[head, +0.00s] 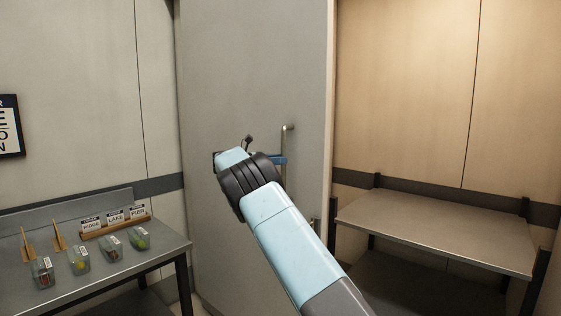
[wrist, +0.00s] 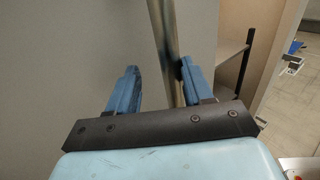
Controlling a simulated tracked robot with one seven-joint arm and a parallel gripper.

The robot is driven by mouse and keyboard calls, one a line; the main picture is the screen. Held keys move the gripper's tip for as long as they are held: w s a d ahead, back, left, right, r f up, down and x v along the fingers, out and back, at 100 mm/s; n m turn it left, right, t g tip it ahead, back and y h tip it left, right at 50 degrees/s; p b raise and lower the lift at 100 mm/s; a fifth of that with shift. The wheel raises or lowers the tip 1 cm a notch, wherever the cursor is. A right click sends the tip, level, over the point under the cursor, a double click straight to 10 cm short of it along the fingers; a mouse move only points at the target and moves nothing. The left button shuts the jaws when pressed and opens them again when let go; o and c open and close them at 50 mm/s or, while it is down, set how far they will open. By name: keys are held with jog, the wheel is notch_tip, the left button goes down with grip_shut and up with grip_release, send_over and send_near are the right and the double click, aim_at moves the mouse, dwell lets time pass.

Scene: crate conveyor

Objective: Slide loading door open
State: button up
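The loading door (head: 255,75) is a tall, plain grey panel in the middle of the head view. Its upright metal bar handle (head: 288,138) is near the door's right edge, and its lower part is hidden behind my gripper. My gripper (head: 280,160) is at the handle, with a blue finger showing beside the bar. In the wrist view the two blue fingers of my gripper (wrist: 158,88) are apart. The handle (wrist: 166,45) passes between them, close to or touching the right finger, with a clear gap to the left finger.
A grey table (head: 165,242) at the left carries several clear containers (head: 110,243) and a rack of labelled cards (head: 115,222). An empty metal table (head: 440,232) stands right of the door's edge. A sign (head: 10,125) hangs on the left wall.

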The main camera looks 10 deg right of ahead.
jog(key=s+a, duration=0.1)
jog(key=a, duration=1.1)
jog(key=shift+s+a, duration=0.15)
jog(key=shift+a, duration=0.2)
jog(key=shift+f, duration=0.1)
